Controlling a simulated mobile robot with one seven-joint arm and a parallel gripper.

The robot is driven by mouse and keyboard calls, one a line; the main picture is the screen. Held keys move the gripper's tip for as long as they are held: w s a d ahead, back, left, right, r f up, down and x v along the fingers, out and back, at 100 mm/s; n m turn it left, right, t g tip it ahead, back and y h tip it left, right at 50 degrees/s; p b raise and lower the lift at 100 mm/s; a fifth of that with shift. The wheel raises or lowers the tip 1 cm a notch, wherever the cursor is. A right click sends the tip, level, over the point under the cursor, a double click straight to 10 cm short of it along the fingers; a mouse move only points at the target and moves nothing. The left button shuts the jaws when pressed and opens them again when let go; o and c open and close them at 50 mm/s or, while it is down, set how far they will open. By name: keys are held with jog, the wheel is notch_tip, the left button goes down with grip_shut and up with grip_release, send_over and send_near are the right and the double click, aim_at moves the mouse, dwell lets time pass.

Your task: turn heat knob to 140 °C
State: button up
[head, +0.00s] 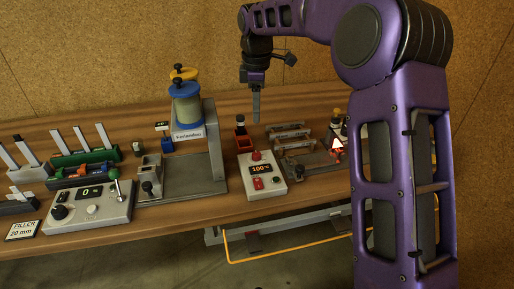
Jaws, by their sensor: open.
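A pale control box (262,175) stands near the front edge of the bench. Its dark display (262,168) reads about 100 °C in orange. A round red knob (256,155) sits at the top of the box, above the display. I take it for the heat knob, but its pointer is too small to read. Small red controls show below the display. My gripper (256,119) hangs pointing down above and behind the box, clear of the knob. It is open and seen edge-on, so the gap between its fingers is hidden. I see nothing held in it.
A small dark block with a red part (240,130) stands behind the box, below my gripper. Metal racks (290,137) and a fixture with a warning sign (337,146) are right. Another control panel (90,208) is far left.

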aim_at(257, 153)
jog(key=f, duration=0.5)
jog(key=f+b, duration=0.1)
jog(key=f, duration=0.4)
jog(key=w+f, duration=0.1)
jog(key=f, duration=0.4)
jog(key=shift+f, duration=0.4)
grip_shut()
